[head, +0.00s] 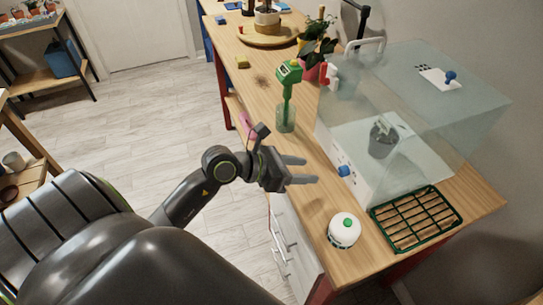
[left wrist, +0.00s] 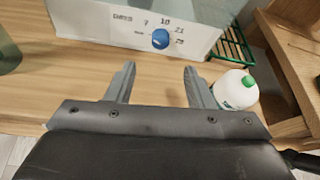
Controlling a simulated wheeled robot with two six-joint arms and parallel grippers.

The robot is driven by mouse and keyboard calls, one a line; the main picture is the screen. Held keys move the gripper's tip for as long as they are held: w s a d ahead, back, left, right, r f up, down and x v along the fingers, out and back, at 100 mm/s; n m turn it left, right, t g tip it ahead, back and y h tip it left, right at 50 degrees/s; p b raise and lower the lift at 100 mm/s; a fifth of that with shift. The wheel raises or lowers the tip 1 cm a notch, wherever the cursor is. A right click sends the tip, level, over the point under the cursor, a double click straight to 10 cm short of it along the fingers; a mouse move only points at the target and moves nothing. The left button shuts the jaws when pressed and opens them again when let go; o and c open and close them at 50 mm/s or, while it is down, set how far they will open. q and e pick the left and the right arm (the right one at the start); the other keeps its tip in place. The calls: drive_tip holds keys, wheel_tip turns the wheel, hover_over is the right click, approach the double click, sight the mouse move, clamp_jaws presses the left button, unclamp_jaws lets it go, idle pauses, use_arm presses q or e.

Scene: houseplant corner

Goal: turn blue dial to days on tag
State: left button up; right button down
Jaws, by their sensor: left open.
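The blue dial (head: 344,170) is on the white front panel of a clear propagator box (head: 360,125). In the left wrist view the blue dial (left wrist: 160,39) has the word DAYS and several numbers around it, 7 and 21 among them; its pointer direction is too small to read. My left gripper (head: 303,170) is open and empty in front of the panel, its fingers toward the dial and apart from it. In the left wrist view the dial lies beyond and between the fingertips (left wrist: 160,68). I cannot make out a tag with days. My right gripper is not in view.
A white bottle with a green cap (head: 344,231) stands near the table's front edge, close to the right finger in the wrist view. A green wire rack (head: 416,219) lies beside the box. A green-topped tool stands in a glass (head: 285,116) behind my gripper.

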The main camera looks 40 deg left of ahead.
use_arm(q)
drive_tip(key=v, duration=0.7)
drive_tip(key=shift+s+a+r, duration=0.15)
drive_tip(key=shift+s+a, duration=0.05)
drive_tip(key=shift+s, duration=0.1)
